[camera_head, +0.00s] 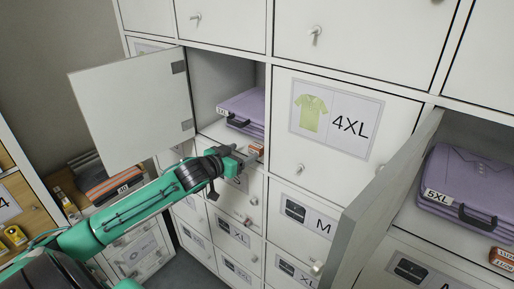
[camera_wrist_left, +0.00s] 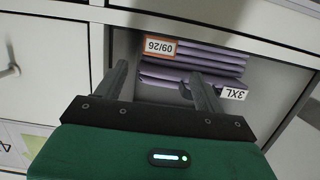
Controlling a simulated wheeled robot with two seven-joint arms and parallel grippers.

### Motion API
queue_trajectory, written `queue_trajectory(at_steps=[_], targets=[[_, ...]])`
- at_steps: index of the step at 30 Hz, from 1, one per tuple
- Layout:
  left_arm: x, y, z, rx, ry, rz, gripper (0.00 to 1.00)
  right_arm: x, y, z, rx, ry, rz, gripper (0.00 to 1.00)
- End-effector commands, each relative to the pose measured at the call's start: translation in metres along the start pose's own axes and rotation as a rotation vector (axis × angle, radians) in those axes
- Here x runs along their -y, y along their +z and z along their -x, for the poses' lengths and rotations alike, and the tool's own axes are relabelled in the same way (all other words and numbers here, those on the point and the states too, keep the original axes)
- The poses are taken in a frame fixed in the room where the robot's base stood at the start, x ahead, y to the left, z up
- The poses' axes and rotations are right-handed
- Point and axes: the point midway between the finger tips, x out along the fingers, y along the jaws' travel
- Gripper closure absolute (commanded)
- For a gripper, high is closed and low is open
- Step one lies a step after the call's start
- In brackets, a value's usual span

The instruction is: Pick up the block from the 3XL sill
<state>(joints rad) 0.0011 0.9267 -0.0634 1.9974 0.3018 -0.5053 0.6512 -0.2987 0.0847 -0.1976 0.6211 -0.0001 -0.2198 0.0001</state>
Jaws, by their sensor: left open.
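The block (camera_head: 256,149) is small and orange-brown and sits on the front sill of the open 3XL compartment (camera_head: 207,84) in the head view. In the left wrist view the block (camera_wrist_left: 160,48) shows an orange-edged label reading 09/26. My left gripper (camera_head: 244,157) is at the compartment's front edge, close beside the block. In the left wrist view my left gripper (camera_wrist_left: 159,72) is open, with nothing between its fingers, and the block lies beyond the gap. Folded purple garments (camera_head: 243,108) tagged 3XL lie behind the block. My right gripper is not in view.
An open door (camera_head: 130,110) stands left of the compartment, above my left arm. Another open door (camera_head: 385,200) juts out at right, before a compartment with a 5XL purple garment (camera_head: 470,180) and another orange-brown block (camera_head: 502,258). Closed drawers lie below.

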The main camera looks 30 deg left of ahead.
Motion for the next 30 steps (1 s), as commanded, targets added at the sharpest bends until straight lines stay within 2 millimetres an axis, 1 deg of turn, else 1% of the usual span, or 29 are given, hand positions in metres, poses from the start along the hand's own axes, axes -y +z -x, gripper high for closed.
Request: queue_trajectory(at_steps=[1, 6, 13, 17, 21, 25, 30], targets=[[0.0, -0.003, -0.006, -0.002, -0.001, 0.001, 0.29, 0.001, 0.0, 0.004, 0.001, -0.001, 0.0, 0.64], [0.001, -0.002, -0.024, -0.002, -0.001, 0.002, 0.29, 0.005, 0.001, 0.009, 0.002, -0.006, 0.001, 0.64], [0.0, -0.001, -0.034, 0.0, -0.001, -0.001, 0.29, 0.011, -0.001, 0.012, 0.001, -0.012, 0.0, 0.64], [-0.001, -0.004, -0.046, -0.001, 0.0, 0.002, 0.29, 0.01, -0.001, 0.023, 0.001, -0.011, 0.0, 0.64], [-0.003, -0.003, -0.066, -0.002, 0.0, 0.001, 0.29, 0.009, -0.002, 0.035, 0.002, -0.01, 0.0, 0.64], [-0.002, -0.001, -0.078, -0.001, -0.001, 0.001, 0.29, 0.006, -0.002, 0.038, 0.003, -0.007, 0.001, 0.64], [-0.003, 0.002, -0.084, 0.0, 0.0, 0.0, 0.29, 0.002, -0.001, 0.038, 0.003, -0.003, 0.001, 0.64]])
